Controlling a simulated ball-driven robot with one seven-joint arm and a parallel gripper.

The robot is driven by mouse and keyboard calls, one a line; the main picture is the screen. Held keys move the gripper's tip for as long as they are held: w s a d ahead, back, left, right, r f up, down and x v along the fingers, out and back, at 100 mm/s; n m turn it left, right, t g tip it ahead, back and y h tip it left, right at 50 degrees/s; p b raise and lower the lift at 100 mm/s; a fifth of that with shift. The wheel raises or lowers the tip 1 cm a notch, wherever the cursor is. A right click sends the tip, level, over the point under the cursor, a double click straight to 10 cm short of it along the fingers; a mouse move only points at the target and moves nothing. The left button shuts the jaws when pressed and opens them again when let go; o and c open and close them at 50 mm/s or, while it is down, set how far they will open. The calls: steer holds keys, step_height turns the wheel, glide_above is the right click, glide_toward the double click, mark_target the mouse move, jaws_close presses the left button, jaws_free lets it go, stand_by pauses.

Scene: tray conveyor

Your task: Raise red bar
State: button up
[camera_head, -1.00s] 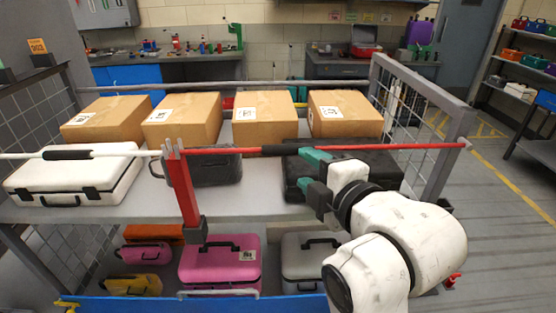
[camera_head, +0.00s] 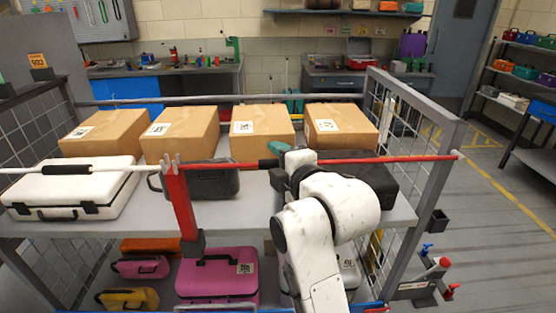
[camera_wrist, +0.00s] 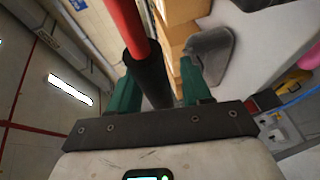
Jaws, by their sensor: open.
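The red bar (camera_head: 395,159) lies level across the front of the rack, from the red upright bracket (camera_head: 181,205) to the right frame. Its black grip sleeve (camera_head: 268,163) is near the bar's left part. My gripper (camera_head: 279,155) is at the right end of this sleeve, partly hidden behind my arm. In the wrist view, the green fingers of my gripper (camera_wrist: 158,75) are open, one on each side of the black sleeve (camera_wrist: 150,80). The red bar (camera_wrist: 127,25) runs on from the sleeve toward the top. I cannot tell whether the fingers touch it.
Several cardboard boxes (camera_head: 184,133) stand on the shelf behind the bar. A white case (camera_head: 75,188), a dark case (camera_head: 210,182) and a black case (camera_head: 365,177) lie in front of them. A white bar (camera_head: 30,170) continues left. Mesh panels close both sides.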

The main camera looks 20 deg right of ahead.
steer(key=shift+c, duration=0.5)
jaws_close()
